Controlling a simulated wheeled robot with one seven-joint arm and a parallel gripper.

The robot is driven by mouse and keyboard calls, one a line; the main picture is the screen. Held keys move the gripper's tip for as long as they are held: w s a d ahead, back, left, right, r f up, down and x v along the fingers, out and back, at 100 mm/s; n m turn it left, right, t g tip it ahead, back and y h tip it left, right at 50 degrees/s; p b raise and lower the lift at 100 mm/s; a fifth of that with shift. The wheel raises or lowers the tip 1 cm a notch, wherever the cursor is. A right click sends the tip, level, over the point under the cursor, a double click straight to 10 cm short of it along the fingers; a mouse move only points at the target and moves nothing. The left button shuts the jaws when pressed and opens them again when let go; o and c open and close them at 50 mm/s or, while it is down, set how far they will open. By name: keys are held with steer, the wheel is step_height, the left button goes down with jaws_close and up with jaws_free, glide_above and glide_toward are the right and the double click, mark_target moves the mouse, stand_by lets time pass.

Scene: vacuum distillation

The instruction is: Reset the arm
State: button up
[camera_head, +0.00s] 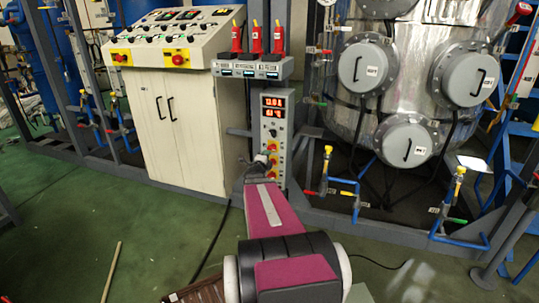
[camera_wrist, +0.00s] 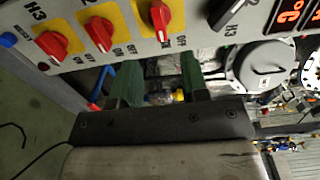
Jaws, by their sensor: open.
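My arm reaches forward across the lower middle of the head view. My gripper (camera_wrist: 158,78) shows in the wrist view with two green fingers spread apart and nothing between them. In the head view the gripper end is small and dark, in front of the lower part of a grey control box (camera_head: 273,105) with two red number displays. In the wrist view the box's panel (camera_wrist: 130,48) lies just beyond the fingertips, with red knobs on yellow plates and a black knob (camera_wrist: 228,12). Whether the fingers touch the panel I cannot tell.
A white console cabinet (camera_head: 180,125) stands left of the box. A shelf with three red handles (camera_head: 256,38) is above it. A large silver vessel (camera_head: 415,60) with round grey hatches stands right, with pipes and valves (camera_head: 343,190) in front.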

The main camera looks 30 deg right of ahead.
steer(key=shift+v, duration=1.05)
steer(key=a+f+n+y, duration=0.3)
steer(key=a+n+y, duration=0.5)
steer(key=a, duration=0.5)
steer(key=a+f+n+y, duration=0.2)
steer(key=a+n+y, duration=0.4)
steer(key=a+n, duration=0.55)
steer(key=s+a+f+n+g, duration=0.1)
steer(key=s+a+n+g, duration=0.3)
steer(key=s, duration=0.4)
steer(key=s+a+f+n+g, duration=0.2)
steer(key=s+a+n+g, duration=0.2)
steer(key=s+a+g, duration=0.3)
steer(key=shift+s+a+n+g, duration=0.35)
steer(key=shift+s+a, duration=0.1)
steer(key=shift+s, duration=0.65)
